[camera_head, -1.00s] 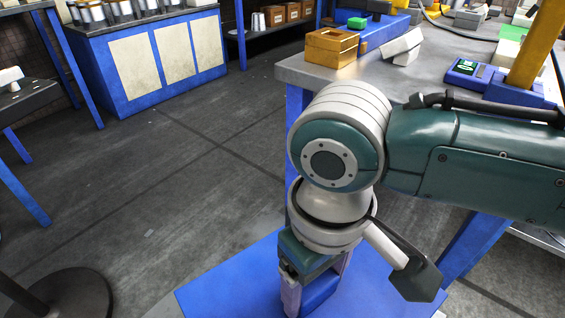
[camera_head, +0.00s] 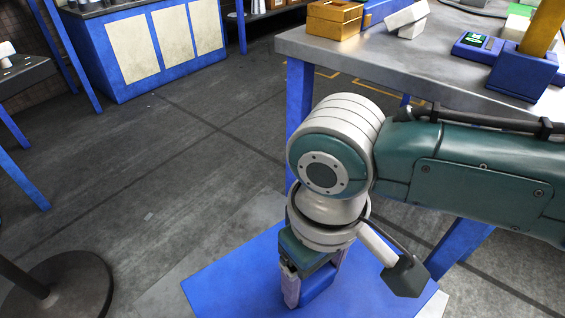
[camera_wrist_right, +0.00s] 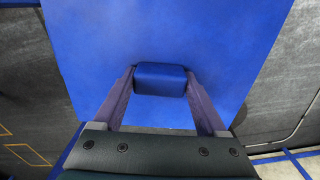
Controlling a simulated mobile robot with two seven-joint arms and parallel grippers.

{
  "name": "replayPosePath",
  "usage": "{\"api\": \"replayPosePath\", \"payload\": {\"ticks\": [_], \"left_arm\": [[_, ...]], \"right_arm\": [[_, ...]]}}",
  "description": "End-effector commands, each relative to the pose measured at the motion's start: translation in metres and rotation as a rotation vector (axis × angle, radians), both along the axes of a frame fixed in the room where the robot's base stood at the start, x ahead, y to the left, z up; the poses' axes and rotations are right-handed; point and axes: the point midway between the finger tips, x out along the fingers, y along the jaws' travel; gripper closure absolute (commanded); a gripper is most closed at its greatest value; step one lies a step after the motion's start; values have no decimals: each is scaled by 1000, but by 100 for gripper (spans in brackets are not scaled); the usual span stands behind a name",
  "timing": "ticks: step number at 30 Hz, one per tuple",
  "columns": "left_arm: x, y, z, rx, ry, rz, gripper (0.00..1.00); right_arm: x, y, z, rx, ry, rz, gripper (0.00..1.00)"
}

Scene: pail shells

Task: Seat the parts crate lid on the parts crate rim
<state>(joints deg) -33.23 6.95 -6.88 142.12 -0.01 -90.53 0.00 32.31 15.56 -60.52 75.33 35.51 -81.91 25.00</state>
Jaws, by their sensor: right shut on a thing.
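The parts crate lid (camera_head: 215,285) is a wide flat blue panel at the bottom of the head view. It fills much of the right wrist view (camera_wrist_right: 160,35). A raised blue block on it, its handle (camera_wrist_right: 160,79), sits between the two fingers of my right gripper (camera_head: 305,288). The fingers press on the block from both sides, so the gripper is shut on the lid. My right arm hides part of the lid in the head view. I cannot make out the parts crate or its rim in either view. My left gripper is not in view.
A grey-topped workbench (camera_head: 445,75) with blue legs stands just beyond my right arm. On it are a wooden box (camera_head: 333,20), a white block (camera_head: 405,20) and a blue device (camera_head: 482,45). A blue cabinet (camera_head: 100,60) stands back left. A dark round stand base (camera_head: 70,290) is lower left. Floor between is clear.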

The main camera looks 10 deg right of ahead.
Motion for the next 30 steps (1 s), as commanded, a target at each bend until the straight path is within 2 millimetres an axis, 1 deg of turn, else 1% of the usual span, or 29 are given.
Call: {"api": "replayPosePath", "payload": {"ticks": [1, 6, 23, 30], "left_arm": [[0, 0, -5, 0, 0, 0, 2], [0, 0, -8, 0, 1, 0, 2], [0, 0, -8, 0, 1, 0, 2], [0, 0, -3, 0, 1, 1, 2]], "right_arm": [[0, 0, -5, 1, 0, 0, 97], [0, 0, -11, 1, 0, 0, 97], [0, 0, -11, 0, -1, 0, 97], [1, 0, -9, 0, -1, -1, 97]]}}
